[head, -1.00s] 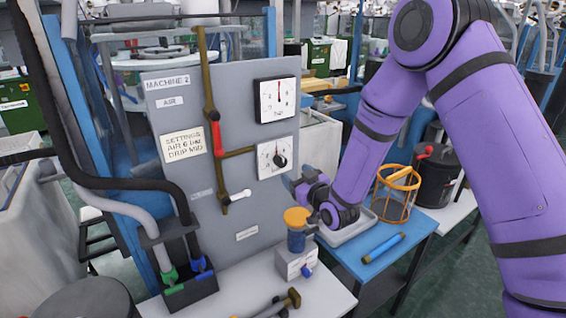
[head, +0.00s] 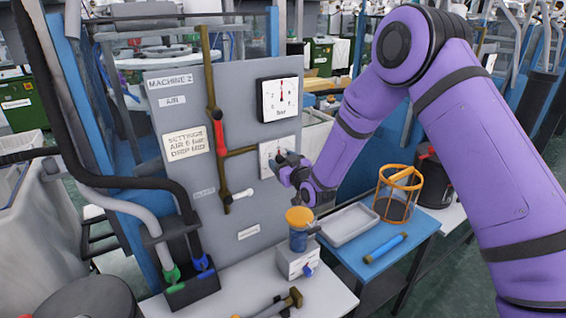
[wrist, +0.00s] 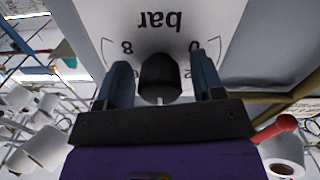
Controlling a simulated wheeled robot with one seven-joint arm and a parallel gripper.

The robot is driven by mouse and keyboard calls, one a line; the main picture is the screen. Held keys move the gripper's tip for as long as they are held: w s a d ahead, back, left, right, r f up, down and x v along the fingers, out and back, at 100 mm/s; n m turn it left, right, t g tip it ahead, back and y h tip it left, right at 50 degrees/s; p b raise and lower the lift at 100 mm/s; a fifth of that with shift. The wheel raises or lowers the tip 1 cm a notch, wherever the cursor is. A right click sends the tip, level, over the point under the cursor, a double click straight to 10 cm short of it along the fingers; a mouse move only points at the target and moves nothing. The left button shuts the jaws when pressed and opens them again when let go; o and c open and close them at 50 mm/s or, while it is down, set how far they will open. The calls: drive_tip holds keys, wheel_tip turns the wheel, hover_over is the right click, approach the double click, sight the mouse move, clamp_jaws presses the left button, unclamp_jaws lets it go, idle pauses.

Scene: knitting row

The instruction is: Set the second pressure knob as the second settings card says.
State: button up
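The settings card (head: 185,144) on the grey panel (head: 235,110) under the label "MACHINE 2" reads "AIR 6 bar, DRIP MID". The pressure knob (wrist: 160,78) is a dark cylinder on a white dial plate (head: 268,150), marked "bar", "0" and "8", upside down in the wrist view. My gripper (head: 286,168) is at this plate in the head view. In the wrist view, its two fingers stand either side of the knob, with narrow gaps visible. The head view hides most of the knob behind my gripper. A pressure gauge (head: 277,99) sits above, its red needle pointing about upward.
A brown pipe with a red lever (head: 219,138) and a pale lever (head: 238,195) runs left of the dial. An orange-capped jar (head: 298,235) stands below my gripper. A tray (head: 349,225), an orange wire basket (head: 398,192) and a blue cylinder (head: 385,248) lie to the right.

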drive_tip(key=c, duration=0.8)
drive_tip(key=shift+o, duration=0.2)
drive_tip(key=shift+m, duration=0.3)
drive_tip(key=m, duration=0.5)
drive_tip(key=shift+m, duration=0.3)
drive_tip(key=m, duration=0.5)
drive_tip(key=shift+m, duration=0.3)
drive_tip(key=o, duration=0.9)
